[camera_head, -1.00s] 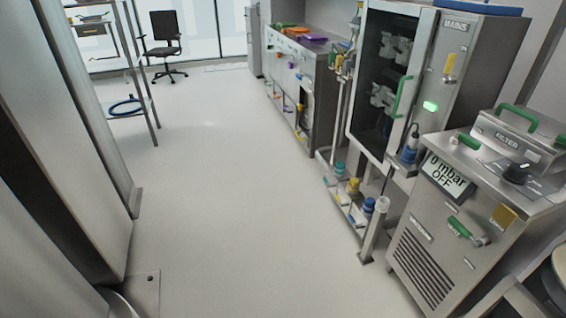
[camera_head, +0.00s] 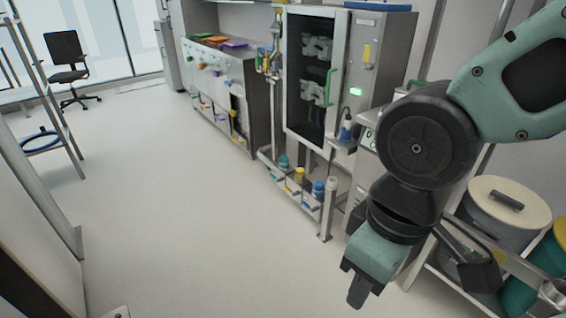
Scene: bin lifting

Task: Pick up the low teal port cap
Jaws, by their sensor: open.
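A small teal port cap (camera_head: 284,161) sits low near the floor. It is at the far end of a row of short capped ports on a low rack at the foot of the cabinets. A yellow cap (camera_head: 299,174) and a blue cap (camera_head: 318,187) are nearer in the same row. My gripper (camera_head: 355,290) hangs at the lower right of the view, pointing down, well apart from the teal cap and nearer to me. It is open, and I see nothing between its fingers. My arm hides part of the equipment behind it.
A glass-fronted cabinet (camera_head: 311,80) with a green handle stands behind the rack. A pale upright post (camera_head: 327,210) stands at the row's near end. Lidded drums (camera_head: 507,208) are at the right. Open floor (camera_head: 190,220) lies left of the rack.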

